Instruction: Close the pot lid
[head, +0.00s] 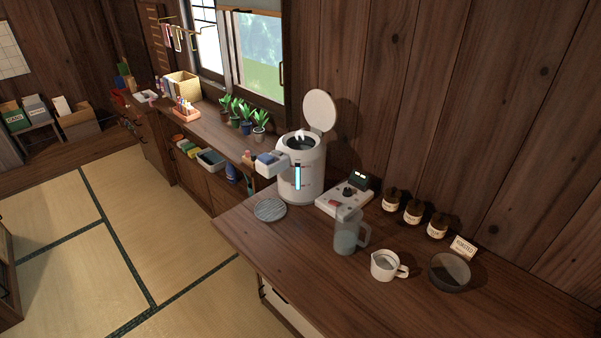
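A white electric pot (303,180) stands upright on the dark wooden counter, near its far left corner by the wall. Its round white lid (320,111) is raised, standing nearly upright at the back of the rim. The pot's dark opening (300,142) is exposed. A spout part with a blue-grey top (270,161) juts from the pot's left side. Neither of my grippers shows in the head view.
The counter's front (310,275) is clear. Tatami floor (130,240) lies open at left.

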